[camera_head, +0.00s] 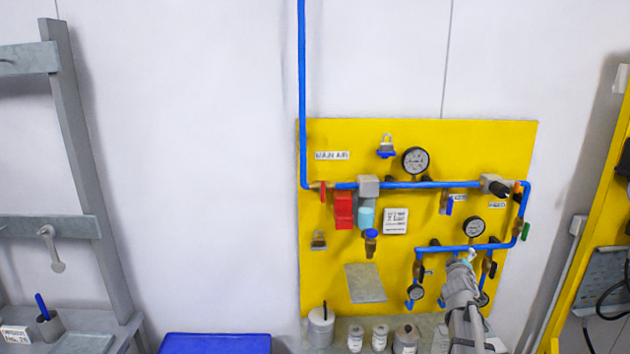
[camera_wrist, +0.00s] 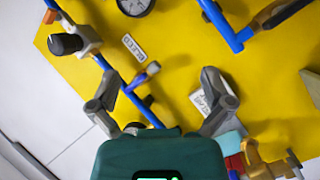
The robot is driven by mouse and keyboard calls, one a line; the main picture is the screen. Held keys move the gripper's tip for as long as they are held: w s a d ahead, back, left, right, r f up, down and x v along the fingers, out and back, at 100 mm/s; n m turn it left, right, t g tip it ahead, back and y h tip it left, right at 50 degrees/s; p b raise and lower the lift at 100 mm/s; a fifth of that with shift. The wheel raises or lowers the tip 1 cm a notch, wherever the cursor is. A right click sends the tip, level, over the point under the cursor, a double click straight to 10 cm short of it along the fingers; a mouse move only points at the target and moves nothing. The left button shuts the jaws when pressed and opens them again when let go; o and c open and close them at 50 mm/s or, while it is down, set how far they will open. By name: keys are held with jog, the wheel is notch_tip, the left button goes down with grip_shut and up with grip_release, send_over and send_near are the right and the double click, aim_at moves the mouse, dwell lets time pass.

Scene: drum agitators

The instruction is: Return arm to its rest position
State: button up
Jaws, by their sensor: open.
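My arm reaches up from the lower right in the head view, with my gripper (camera_head: 462,264) in front of the lower right part of the yellow panel (camera_head: 335,268). In the head view the gripper overlaps the lower blue pipe (camera_head: 440,250), and the gap between them cannot be judged. In the wrist view my gripper (camera_wrist: 161,76) has its two grey fingers spread wide apart. Nothing is held between them. A small blue-handled valve (camera_wrist: 144,74) shows between the fingers against the yellow panel (camera_wrist: 180,52), beyond the tips.
Jars (camera_head: 380,337) and a white canister (camera_head: 321,326) stand below. A blue bin (camera_head: 215,343) is lower left. A yellow frame (camera_head: 595,220) stands right.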

jog(key=s+a+f+m+g+y+b, duration=0.2)
jog(key=s+a+f+m+g+b, duration=0.3)
jog(key=s+a+f, duration=0.55)
jog(key=s+a+f+g+y+b, duration=0.25)
jog(key=s+a+f+g, duration=0.45)
jog(key=f, duration=0.6)
jog(key=s+a+f+g+y+b, duration=0.2)
jog(key=s+a+f+g, duration=0.1)
jog(key=s+a, duration=0.6)
jog(key=shift+s+a+f, duration=0.15)
jog(key=shift+s+f, duration=0.05)
jog(key=shift+s, duration=0.35)
jog(key=shift+y, duration=0.25)
dwell(3.9)
